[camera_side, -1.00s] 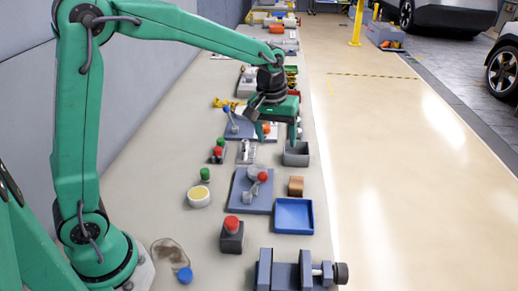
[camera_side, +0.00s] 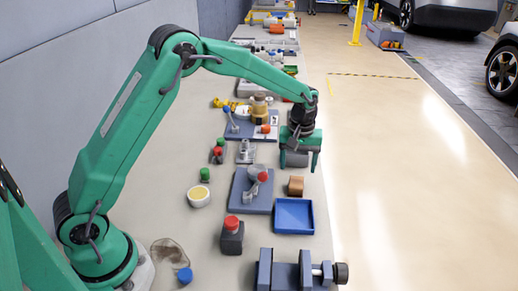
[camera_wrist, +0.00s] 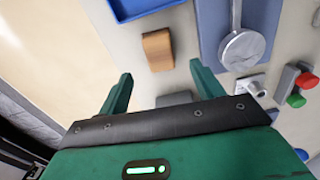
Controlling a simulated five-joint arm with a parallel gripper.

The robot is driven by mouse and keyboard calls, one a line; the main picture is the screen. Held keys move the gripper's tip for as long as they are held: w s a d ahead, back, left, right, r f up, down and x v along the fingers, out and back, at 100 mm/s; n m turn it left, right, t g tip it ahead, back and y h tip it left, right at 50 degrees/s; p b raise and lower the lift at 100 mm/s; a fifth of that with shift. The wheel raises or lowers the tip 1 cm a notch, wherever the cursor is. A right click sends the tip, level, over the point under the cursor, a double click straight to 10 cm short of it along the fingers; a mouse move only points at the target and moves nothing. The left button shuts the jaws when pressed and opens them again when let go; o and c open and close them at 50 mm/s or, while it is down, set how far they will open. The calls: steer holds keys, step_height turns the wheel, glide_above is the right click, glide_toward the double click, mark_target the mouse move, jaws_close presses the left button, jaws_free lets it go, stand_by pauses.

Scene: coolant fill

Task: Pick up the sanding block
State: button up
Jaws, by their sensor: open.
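The sanding block, a small brown block (camera_side: 296,186), lies on the bench just behind the blue tray. In the wrist view the block (camera_wrist: 158,50) sits upper centre, ahead of my fingers and in line with the gap between them. My gripper (camera_side: 299,164) is open and empty, hanging above the bench beyond the block in the side view. In the wrist view my gripper (camera_wrist: 161,73) shows both fingers spread, with nothing between their tips. The block is apart from both fingers.
A blue tray (camera_side: 293,229) stands in front of the block. A slate plate (camera_side: 240,205) with a grey, red-knobbed part is to its left. A grey bin (camera_side: 296,158) is partly hidden behind my fingers. The bench's right edge is close, with open floor beyond.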

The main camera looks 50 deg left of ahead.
mark_target(296, 182)
steer(key=shift+f, duration=1.05)
steer(key=shift+f, duration=0.1)
steer(key=shift+s+d+f, duration=0.1)
steer(key=shift+f, duration=2.35)
steer(key=shift+c, duration=0.5)
steer(key=c, duration=1)
